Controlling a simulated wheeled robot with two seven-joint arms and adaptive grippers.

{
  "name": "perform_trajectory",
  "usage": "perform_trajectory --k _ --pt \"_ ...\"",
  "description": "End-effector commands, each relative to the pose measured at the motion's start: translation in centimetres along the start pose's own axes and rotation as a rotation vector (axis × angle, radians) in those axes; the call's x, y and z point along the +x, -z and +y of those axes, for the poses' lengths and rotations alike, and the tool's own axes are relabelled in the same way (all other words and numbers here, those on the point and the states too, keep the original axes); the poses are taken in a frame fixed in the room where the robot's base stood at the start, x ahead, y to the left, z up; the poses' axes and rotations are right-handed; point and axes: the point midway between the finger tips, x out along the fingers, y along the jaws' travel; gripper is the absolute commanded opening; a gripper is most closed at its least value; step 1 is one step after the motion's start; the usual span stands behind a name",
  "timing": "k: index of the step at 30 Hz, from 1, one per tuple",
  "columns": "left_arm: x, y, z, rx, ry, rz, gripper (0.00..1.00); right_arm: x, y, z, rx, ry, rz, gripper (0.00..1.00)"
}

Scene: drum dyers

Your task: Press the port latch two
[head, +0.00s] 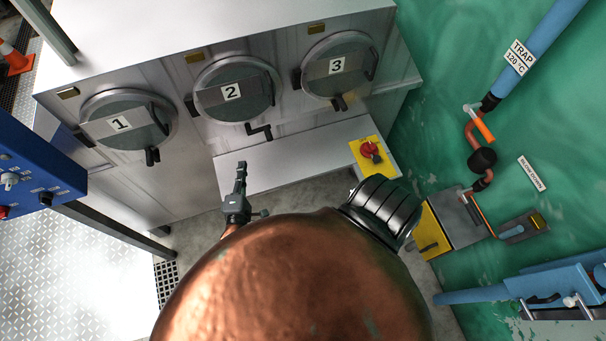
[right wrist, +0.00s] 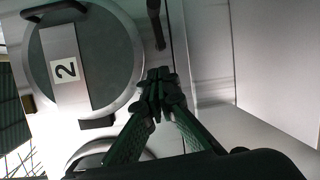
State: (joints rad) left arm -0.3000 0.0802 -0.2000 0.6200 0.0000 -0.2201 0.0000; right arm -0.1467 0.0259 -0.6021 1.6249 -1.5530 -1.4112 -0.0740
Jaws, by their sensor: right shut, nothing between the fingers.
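Port two (head: 237,90) is the middle round door on the pale metal machine and carries a "2" label. Its black cranked latch (head: 258,131) sits just below the door's rim. My right gripper (head: 241,165) is shut and empty, below the latch and slightly left of it in the head view. In the right wrist view, port two (right wrist: 112,40) fills the upper left, and the dark latch bar (right wrist: 155,22) stands beyond the shut fingertips (right wrist: 160,75). A gap shows between the fingertips and the latch in both views. My left gripper is not in view.
Port one (head: 126,120) is to the left and port three (head: 338,68) to the right, each with a black latch below. A red button on a yellow box (head: 372,160) is at the right. A blue panel (head: 38,165) stands at the left edge.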

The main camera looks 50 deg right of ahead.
Motion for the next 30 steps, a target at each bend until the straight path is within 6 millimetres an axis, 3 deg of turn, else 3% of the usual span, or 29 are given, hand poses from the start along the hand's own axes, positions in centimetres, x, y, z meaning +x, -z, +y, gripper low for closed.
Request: perform_trajectory --k 15,30 --pt "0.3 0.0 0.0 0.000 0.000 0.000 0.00 3.3 -6.3 -7.1 0.139 0.314 -0.091 0.00" --pt "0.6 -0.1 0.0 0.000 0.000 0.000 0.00 3.6 -12.3 -14.5 0.333 0.649 -0.174 0.00"
